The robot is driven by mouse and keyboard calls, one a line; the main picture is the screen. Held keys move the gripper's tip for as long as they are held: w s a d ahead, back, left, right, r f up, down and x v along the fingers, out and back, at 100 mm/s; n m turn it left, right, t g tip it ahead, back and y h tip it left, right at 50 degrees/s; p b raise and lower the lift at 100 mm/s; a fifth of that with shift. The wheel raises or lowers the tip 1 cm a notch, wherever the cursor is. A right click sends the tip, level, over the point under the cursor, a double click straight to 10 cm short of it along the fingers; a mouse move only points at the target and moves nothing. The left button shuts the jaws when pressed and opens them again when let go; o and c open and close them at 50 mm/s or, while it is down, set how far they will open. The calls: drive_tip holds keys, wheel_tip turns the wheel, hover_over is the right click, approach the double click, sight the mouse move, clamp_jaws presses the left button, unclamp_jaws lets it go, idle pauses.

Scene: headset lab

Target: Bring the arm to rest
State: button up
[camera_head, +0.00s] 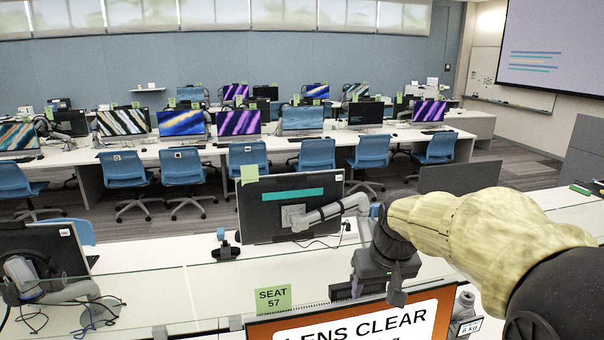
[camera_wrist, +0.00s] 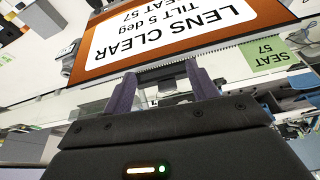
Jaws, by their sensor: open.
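In the head view my gripper (camera_head: 396,292) hangs at the end of my arm, right of centre, just behind the top edge of an orange-framed screen (camera_head: 292,327). The screen reads "LENS CLEAR". It shows upside down in the wrist view (camera_wrist: 110,75), beyond the fingertips. I cannot tell whether the fingers touch its edge. My arm reaches in from the right, in a pale yellow sleeve.
A green "SEAT 57" tag (camera_head: 274,299) stands left of my gripper. A black monitor (camera_head: 270,222) on a grey bracket stands behind. A glass divider (camera_head: 150,285) crosses the desk. Blue chairs (camera_head: 184,170) stand farther back.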

drive_tip(key=s+f+m+g, duration=0.1)
drive_tip(key=s+f, duration=1.1)
drive_tip(key=f, duration=0.3)
drive_tip(key=shift+s+a+f, duration=0.2)
drive_tip(key=shift+s+a, duration=0.1)
drive_tip(key=shift+s, duration=0.05)
